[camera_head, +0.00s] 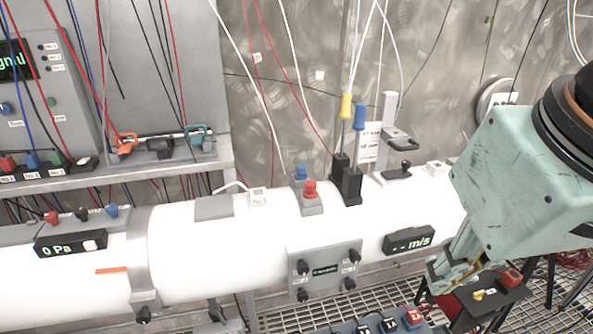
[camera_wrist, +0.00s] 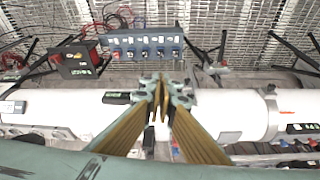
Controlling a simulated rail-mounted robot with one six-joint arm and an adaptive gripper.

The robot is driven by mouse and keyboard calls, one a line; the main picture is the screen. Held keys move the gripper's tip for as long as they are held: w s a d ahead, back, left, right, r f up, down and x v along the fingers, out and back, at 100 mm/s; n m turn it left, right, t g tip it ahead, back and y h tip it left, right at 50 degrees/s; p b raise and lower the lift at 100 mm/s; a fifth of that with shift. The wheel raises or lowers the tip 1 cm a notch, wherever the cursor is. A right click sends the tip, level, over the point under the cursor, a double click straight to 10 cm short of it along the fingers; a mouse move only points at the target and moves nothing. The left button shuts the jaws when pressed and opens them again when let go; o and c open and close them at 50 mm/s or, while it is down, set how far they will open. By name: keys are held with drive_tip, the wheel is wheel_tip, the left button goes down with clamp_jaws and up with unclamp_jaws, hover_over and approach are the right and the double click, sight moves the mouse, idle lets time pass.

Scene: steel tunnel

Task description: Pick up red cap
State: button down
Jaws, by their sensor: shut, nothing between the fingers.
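A red cap (camera_head: 310,189) sits on a small grey block on top of the white pipe in the head view, just in front of a blue cap (camera_head: 300,172). The cap is not clearly made out in the wrist view. My gripper (camera_head: 446,278) is low at the right, by the front side of the pipe, well to the right of the red cap and apart from it. In the wrist view, my gripper (camera_wrist: 165,86) shows its fingers drawn together over the pipe with nothing between them.
The white pipe (camera_head: 215,260) runs across the view and carries a "m/s" display (camera_head: 409,240). Black upright posts (camera_head: 351,186) stand just right of the cap. A black box with a red knob (camera_head: 512,278) is below my arm. A blue panel (camera_wrist: 146,48) lies beyond the fingers.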

drive_tip(key=c, duration=3.4)
unclamp_jaws()
drive_tip(key=shift+c, duration=0.2)
drive_tip(key=o, duration=1.3)
drive_tip(key=shift+c, duration=0.2)
drive_tip(key=w+a+r+n+g+p, duration=0.1)
drive_tip(key=w+a+r+n+p, duration=0.15)
drive_tip(key=w+n, duration=0.55)
drive_tip(key=w+a+r+n+g+p, duration=0.1)
drive_tip(key=w+r+n+p, duration=0.2)
drive_tip(key=w, duration=0.9)
drive_tip(key=w+a+f+n+g+p, duration=0.1)
drive_tip(key=w+a+f+n, duration=0.1)
drive_tip(key=w+n, duration=0.4)
drive_tip(key=w+a+f+n+g+p, duration=0.1)
drive_tip(key=w+a+n, duration=0.4)
drive_tip(key=w, duration=0.8)
drive_tip(key=shift+w+a+f+n+p, duration=0.15)
drive_tip(key=shift+a+f+n+p, duration=0.15)
drive_tip(key=shift+f+n+p, duration=0.3)
drive_tip(key=shift+r, duration=0.1)
